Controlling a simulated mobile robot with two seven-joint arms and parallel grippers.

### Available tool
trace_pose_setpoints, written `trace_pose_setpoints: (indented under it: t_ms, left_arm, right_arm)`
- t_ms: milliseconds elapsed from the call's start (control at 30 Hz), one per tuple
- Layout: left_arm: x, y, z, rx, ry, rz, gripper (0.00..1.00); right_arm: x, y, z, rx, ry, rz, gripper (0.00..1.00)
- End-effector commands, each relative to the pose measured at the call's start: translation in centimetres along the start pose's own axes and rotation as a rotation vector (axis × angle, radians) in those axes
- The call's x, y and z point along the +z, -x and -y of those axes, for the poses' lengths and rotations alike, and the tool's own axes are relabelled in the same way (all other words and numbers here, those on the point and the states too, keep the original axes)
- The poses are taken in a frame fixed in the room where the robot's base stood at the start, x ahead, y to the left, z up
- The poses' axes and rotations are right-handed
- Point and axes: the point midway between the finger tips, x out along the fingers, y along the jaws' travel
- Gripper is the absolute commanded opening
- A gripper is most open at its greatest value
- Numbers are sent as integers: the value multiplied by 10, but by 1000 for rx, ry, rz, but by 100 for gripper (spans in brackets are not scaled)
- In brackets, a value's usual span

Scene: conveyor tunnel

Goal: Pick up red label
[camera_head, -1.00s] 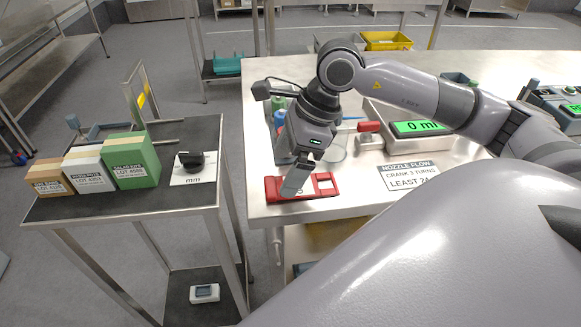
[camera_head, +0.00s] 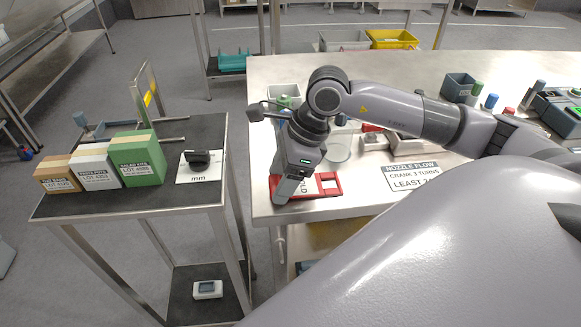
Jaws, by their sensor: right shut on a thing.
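The red label (camera_head: 331,185), a flat red-bordered piece with a white middle and partly hidden dark lettering, is at the front left corner of the steel table. My right gripper (camera_head: 282,197) points down at its left end and is shut on it. The fingers and wrist cover the label's left part, with only a bit of red showing on their left side. I cannot tell whether the label is lifted off the table. My left gripper is not in view.
The steel table (camera_head: 300,209) also holds a nozzle flow sign (camera_head: 411,174), a glass dish (camera_head: 338,150) and a grey bin (camera_head: 458,86). A black-topped cart (camera_head: 105,202) with green (camera_head: 142,160), white and brown boxes stands to the left, across a gap.

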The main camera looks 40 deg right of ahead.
Motion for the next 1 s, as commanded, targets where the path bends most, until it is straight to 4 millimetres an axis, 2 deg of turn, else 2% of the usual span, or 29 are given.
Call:
trace_pose_setpoints:
  t_ms: [167,367,700,1000]
  left_arm:
    - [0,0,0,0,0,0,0]
    - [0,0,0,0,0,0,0]
    - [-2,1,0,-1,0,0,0]
    - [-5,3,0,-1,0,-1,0]
  right_arm:
    - [3,6,1,-3,0,2,34]
    - [13,30,1,-5,3,3,34]
    - [48,114,0,-6,4,5,34]
    - [70,168,0,-2,2,4,34]
